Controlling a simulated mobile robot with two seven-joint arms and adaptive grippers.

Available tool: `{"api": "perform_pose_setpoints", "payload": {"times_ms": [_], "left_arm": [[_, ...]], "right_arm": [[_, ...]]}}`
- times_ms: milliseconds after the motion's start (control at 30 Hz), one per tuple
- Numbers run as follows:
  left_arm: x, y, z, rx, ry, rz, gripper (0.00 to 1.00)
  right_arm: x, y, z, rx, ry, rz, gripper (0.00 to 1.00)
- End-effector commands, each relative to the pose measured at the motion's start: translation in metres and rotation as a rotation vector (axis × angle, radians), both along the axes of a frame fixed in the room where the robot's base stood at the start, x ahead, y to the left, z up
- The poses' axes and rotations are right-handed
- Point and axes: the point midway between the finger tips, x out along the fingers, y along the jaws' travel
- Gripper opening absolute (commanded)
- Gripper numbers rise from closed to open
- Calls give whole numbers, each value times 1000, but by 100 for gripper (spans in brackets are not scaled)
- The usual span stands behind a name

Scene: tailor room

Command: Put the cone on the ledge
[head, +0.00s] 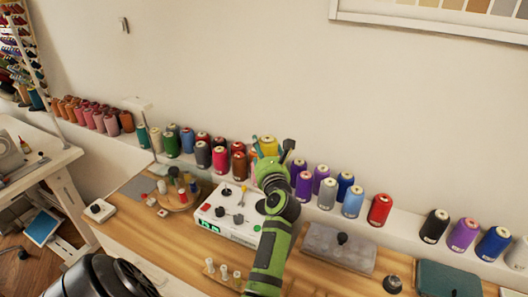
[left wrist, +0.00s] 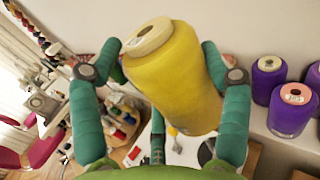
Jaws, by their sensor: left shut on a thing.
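A yellow thread cone (left wrist: 175,75) fills the middle of the left wrist view, tilted, with its pale top end toward the upper left. My left gripper (left wrist: 160,52) is shut on it, with green fingers on both sides. In the head view, the left gripper (head: 272,168) is up against the row of cones at the back, and the yellow cone (head: 268,143) shows only partly behind it. The white ledge (head: 406,222) runs along the wall. I cannot tell whether the cone touches the ledge. My right gripper is not in view.
Several cones line the ledge on both sides of the gripper, with purple cones (left wrist: 292,108) close on the right. A gap lies between the red cone (head: 380,210) and the black cone (head: 434,226). Below, the wooden table holds a white device (head: 222,222) and a grey block (head: 338,250).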

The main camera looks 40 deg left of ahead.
Motion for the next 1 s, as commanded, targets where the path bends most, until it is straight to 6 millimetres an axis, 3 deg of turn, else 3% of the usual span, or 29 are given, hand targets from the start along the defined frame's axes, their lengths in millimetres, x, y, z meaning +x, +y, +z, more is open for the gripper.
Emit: {"api": "perform_pose_setpoints", "payload": {"times_ms": [33,200,467,600,767,1000], "left_arm": [[0,0,16,1,-1,0,33],[0,0,27,1,1,1,33],[-1,-1,26,1,1,-4,33],[-8,-12,26,5,2,-50,33],[-24,-57,20,8,9,-212,33],[-64,-164,-5,1,12,-551,33]], "right_arm": [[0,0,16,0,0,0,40],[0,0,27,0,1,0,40],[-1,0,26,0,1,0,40],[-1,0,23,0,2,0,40],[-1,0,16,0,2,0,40],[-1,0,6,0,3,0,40]]}}
